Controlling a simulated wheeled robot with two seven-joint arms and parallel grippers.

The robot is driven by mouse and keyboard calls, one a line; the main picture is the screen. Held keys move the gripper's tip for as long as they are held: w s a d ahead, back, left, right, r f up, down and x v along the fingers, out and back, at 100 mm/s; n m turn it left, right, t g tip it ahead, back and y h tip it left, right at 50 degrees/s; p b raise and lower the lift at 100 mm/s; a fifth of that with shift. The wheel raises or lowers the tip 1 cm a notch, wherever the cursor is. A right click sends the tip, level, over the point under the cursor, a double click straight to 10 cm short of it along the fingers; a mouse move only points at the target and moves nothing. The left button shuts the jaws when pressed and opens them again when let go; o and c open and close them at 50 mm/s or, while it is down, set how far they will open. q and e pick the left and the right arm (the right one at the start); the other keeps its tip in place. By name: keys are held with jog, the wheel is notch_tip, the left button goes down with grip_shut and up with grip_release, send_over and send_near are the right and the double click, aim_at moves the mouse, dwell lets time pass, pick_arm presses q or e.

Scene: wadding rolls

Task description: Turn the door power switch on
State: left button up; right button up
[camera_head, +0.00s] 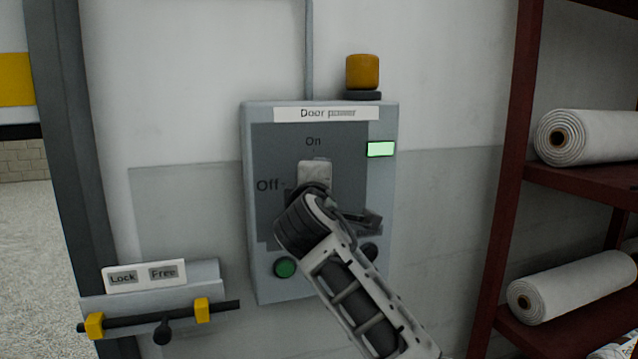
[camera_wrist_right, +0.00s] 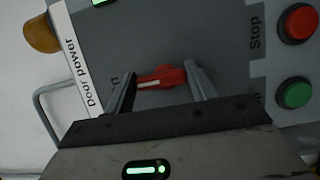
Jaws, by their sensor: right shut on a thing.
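The door power box (camera_head: 257,220) is a grey panel on the wall with "On" above and "Off" at the left of its switch. The red switch handle (camera_wrist_right: 162,78) shows in the right wrist view between the two fingers of my right gripper (camera_wrist_right: 162,88), which is shut on it. The handle lies along the panel's up-down line, level with the "On" mark. In the head view my right gripper (camera_head: 315,180) and arm cover the handle. A green lamp (camera_head: 381,149) on the box is lit. My left gripper is not in view.
A green button (camera_head: 286,267) and a red Stop button (camera_wrist_right: 298,22) sit low on the box. An amber beacon (camera_head: 362,72) is above it. A Lock/Free bolt (camera_head: 160,322) is at lower left. A red rack (camera_head: 513,150) with white rolls (camera_head: 590,137) stands at right.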

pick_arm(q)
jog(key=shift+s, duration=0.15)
pick_arm(e)
jog(key=o, duration=1)
jog(key=shift+s, duration=0.15)
pick_arm(q)
jog(key=b, duration=0.1)
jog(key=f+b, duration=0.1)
jog(key=b, duration=0.1)
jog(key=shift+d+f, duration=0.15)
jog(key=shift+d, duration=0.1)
pick_arm(e)
jog(key=s, duration=0.5)
jog(key=s+a, duration=0.1)
jog(key=s, duration=0.9)
jog(key=shift+s+a, duration=0.15)
jog(key=shift+s, duration=0.2)
